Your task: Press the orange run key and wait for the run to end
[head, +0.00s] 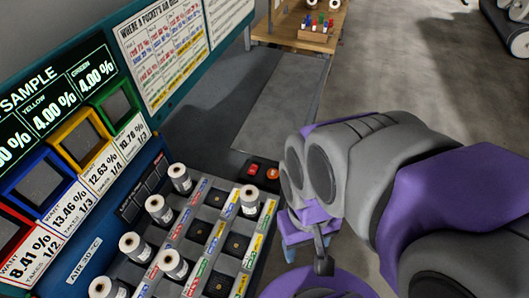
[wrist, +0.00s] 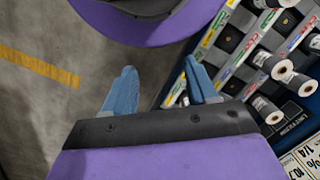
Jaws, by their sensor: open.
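Two small lit keys sit on a dark block at the far end of the roll rack in the head view. The keys do not show in the wrist view.
The rack (head: 205,232) holds several grey-white rolls (head: 180,178) in labelled pockets. A panel with percent readouts (head: 60,100) and coloured frames stands at left. A wooden table (head: 300,35) stands at the back. Open floor (head: 400,70) lies to the right.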

